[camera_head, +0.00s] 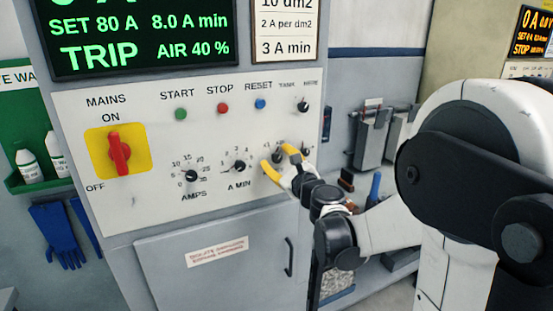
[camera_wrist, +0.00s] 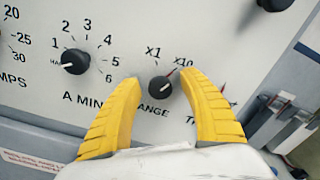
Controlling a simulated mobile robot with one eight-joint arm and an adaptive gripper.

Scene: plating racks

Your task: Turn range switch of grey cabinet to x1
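The grey cabinet (camera_head: 48,30) fills the left and middle of the head view, with a white control panel (camera_head: 70,190). Its range switch, a small black knob (camera_wrist: 160,89), shows in the wrist view below the printed x1 and x10. In the head view my gripper (camera_head: 277,157) partly hides the switch.
The A MIN knob (camera_wrist: 75,61) is left of my fingers. Another small knob (camera_head: 304,149) is close on the right. A red mains handle (camera_head: 119,153), AMPS knob (camera_head: 191,176) and push buttons share the panel. A door handle (camera_head: 289,257) is below.

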